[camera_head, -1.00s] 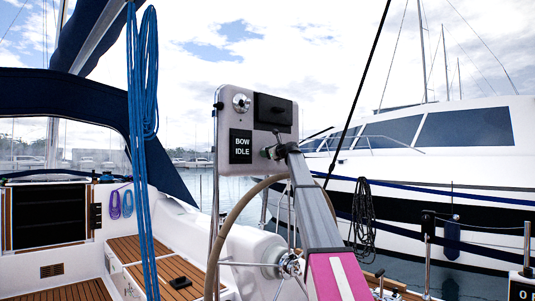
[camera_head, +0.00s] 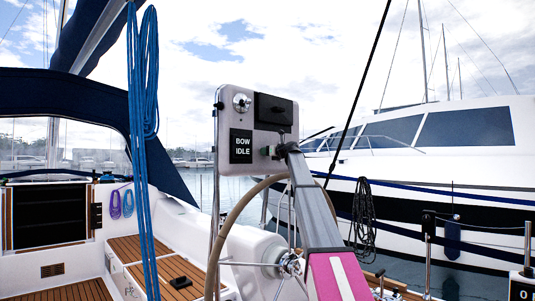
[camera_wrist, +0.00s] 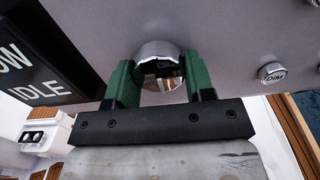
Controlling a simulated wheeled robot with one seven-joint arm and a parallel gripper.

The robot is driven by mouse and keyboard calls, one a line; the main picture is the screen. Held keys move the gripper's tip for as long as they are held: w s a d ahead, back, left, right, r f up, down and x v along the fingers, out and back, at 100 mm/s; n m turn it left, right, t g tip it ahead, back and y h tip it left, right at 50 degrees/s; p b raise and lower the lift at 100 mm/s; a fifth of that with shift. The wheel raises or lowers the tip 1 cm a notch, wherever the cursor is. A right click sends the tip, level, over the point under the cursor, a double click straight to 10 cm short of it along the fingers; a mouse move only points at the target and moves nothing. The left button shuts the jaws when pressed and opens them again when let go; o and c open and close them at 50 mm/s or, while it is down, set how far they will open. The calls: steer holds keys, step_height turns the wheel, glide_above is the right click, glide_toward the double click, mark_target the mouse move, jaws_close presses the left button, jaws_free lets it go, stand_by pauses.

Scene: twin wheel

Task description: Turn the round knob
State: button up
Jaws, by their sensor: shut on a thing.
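The round knob (camera_wrist: 158,50) is chrome and stands on a grey panel at the top of the wrist view. My gripper (camera_wrist: 160,82) has its two green fingers on either side of it, shut on its rim. A dark gap shows under the knob between the fingers. In the head view my gripper (camera_head: 270,154) is at the lower right of the panel (camera_head: 228,98), and the knob is hidden behind it.
A chrome switch (camera_head: 241,102) and a black box (camera_head: 273,109) are higher on the panel. The steering wheel rim (camera_head: 228,232) curves below the panel. Blue ropes (camera_head: 143,120) hang at left.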

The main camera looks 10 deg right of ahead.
steer(key=o, duration=0.9)
steer(key=shift+s, duration=0.1)
steer(key=v, duration=1)
steer(key=shift+s+d, duration=0.2)
steer(key=shift+s, duration=0.05)
